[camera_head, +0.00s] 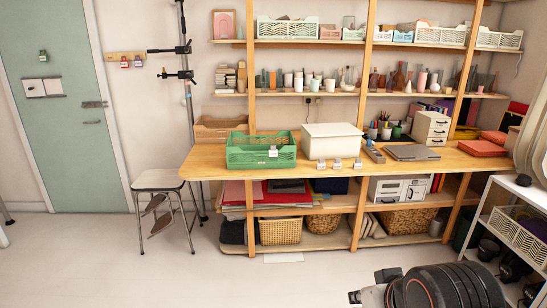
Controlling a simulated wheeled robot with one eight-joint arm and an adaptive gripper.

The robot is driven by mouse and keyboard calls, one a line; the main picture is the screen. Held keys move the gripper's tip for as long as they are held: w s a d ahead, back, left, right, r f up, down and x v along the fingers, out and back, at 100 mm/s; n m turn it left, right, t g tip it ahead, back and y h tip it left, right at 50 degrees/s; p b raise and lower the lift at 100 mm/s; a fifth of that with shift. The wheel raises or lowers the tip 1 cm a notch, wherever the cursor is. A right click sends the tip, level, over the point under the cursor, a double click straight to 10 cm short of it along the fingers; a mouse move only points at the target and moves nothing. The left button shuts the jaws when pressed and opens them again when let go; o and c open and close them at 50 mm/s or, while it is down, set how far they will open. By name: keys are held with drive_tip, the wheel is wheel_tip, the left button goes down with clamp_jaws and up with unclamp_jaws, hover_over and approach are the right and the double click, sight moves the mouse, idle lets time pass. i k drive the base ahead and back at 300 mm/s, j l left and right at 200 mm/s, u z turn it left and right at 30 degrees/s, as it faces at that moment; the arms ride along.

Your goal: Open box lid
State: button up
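A white box (333,147) stands on the wooden table, right of the green crate. Its pale, flat lid (332,130) lies on top and looks closed. My gripper (370,292) seems to be at the left end of my dark, ribbed arm at the bottom right. It is far in front of the table and apart from the box. Its fingers cannot be made out clearly, and the frame's bottom edge cuts off part of the arm.
The green crate (260,157) stands close left of the box. Small tags (337,163) stand in front of the box. A grey laptop-like slab (411,152) lies to its right. A stool (157,180) stands left of the table (215,162). The floor (240,280) in front is mostly clear.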

sight(337, 129)
drive_tip(key=i+u, duration=0.1)
drive_tip(key=i, duration=0.5)
drive_tip(key=i+l+u, duration=0.15)
drive_tip(key=i, duration=0.5)
drive_tip(key=i+l+u, duration=0.1)
drive_tip(key=i, duration=0.5)
drive_tip(key=i+l+z, duration=0.1)
drive_tip(key=i, duration=0.3)
drive_tip(key=k+u, duration=0.15)
drive_tip(key=k, duration=0.1)
